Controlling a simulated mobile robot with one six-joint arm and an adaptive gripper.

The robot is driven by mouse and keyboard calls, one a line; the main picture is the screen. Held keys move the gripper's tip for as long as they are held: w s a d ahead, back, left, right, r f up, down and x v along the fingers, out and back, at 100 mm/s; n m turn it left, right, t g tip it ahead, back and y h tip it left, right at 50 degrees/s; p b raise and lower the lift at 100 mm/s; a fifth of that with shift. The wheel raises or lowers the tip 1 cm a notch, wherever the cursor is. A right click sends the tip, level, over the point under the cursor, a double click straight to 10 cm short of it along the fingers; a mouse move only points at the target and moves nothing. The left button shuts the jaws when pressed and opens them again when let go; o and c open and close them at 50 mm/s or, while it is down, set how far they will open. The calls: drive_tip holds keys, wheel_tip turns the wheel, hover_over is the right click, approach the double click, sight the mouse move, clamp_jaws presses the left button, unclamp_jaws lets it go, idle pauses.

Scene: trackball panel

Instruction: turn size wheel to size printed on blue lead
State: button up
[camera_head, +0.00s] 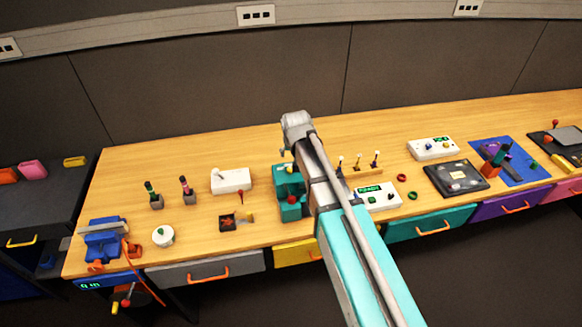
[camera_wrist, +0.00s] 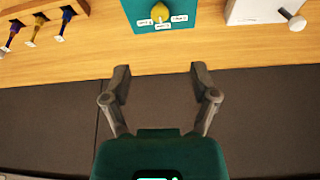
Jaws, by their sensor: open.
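In the wrist view, a teal device (camera_wrist: 183,8) at the top carries a yellow knob (camera_wrist: 160,12) with small white labels around it. The labels are too small to read. I cannot tell for sure that this knob is the size wheel. A wooden rack (camera_wrist: 28,8) at the top left holds leads with white tags, including a dark blue one (camera_wrist: 66,17) and a yellow one (camera_wrist: 38,21). The tag print is unreadable. My gripper (camera_wrist: 160,72) is open and empty, apart from the knob. In the head view the teal device (camera_head: 287,171) is partly hidden by my arm.
A white box (camera_wrist: 262,10) with a round knob is at the wrist view's top right. In the head view, a white box (camera_head: 231,181) stands left of the teal device, and a white display box (camera_head: 381,197) stands right of it. A blue vise (camera_head: 101,244) is far left.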

sight(290, 169)
drive_tip(key=shift+f, duration=0.15)
drive_tip(key=b+x, duration=1.2)
drive_tip(key=x, duration=0.1)
drive_tip(key=shift+a+f+b, duration=0.1)
drive_tip(key=shift+f+b, duration=0.2)
drive_tip(key=shift+b, duration=0.05)
idle(0.4)
idle(0.4)
clamp_jaws()
